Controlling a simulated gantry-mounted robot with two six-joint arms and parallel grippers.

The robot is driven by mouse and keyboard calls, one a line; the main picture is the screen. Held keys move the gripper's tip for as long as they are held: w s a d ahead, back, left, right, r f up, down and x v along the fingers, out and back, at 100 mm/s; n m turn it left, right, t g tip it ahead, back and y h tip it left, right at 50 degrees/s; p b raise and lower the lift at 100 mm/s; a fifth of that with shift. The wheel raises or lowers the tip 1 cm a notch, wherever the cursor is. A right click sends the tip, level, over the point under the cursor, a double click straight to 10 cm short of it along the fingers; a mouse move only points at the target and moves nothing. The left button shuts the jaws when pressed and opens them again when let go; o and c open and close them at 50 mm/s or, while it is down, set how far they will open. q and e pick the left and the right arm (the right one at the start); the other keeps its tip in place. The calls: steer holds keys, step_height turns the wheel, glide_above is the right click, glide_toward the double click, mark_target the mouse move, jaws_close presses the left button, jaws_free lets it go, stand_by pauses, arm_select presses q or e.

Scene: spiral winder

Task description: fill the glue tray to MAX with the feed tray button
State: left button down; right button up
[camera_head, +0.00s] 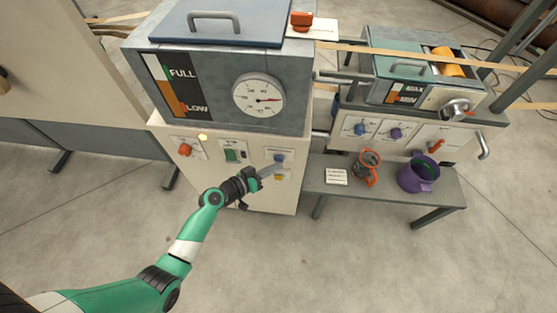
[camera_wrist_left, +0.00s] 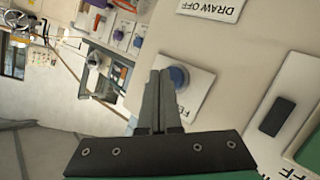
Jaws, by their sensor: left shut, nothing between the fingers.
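The blue button (camera_head: 279,157) is on the front of the big cabinet. In the left wrist view the blue button (camera_wrist_left: 179,77) sits on a white plate whose lettering is mostly hidden and starts with F. My left gripper (camera_head: 274,168) is shut and empty, its tips right by that button; I cannot tell whether they touch it. Its closed fingers also show in the wrist view (camera_wrist_left: 159,76). The glue tray (camera_head: 440,66) with a yellow roller is at the right. Its gauge (camera_head: 392,93) shows orange below white beside a MAX mark; the exact level is too small to read. My right gripper is out of view.
The cabinet also carries a red knob (camera_head: 185,149), a green switch (camera_head: 231,155), a yellow control (camera_head: 279,177) and a dial (camera_head: 258,97). A bench (camera_head: 440,193) holds an orange-rimmed jug (camera_head: 368,168) and a purple jug (camera_head: 419,174). Floor in front is clear.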

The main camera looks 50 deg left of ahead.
arm_select(q)
steer(key=shift+w+a, duration=0.25)
steer(key=shift+w, duration=0.05)
stand_by(1.9)
stand_by(3.3)
steer(key=shift+s+d, duration=0.55)
steer(key=shift+s, duration=0.1)
steer(key=s+d, duration=0.1)
steer(key=s, duration=0.1)
steer(key=s+d+p, duration=0.1)
steer(key=s+d, duration=0.1)
stand_by(0.4)
steer(key=shift+w+d, duration=0.1)
stand_by(0.7)
